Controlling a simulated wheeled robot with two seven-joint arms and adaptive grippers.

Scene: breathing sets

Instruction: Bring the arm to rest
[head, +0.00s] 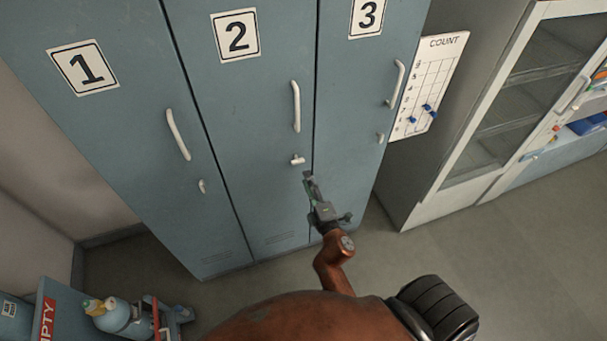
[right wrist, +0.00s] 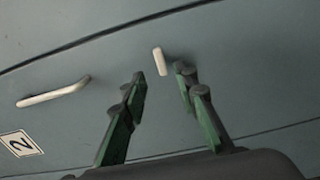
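My right gripper (head: 308,178) is in front of the blue-grey locker door 2 (head: 257,188), just below and right of its small white latch (head: 297,160). In the right wrist view its two green-padded fingers (right wrist: 160,92) are spread apart with nothing between the pads. The latch (right wrist: 160,61) shows just beyond the gap between the fingertips; I cannot tell whether they touch the door. The long white handle (right wrist: 54,93) of door 2 is off to the left there. My left gripper is not in view.
Locker doors 1 (head: 130,145) and 3 (head: 345,130) appear closed. A count board (head: 430,80) hangs right of them. A glass-fronted cabinet (head: 500,130) stands at the right. A gas cylinder (head: 125,318) is in a rack at lower left. The floor (head: 520,250) at right is clear.

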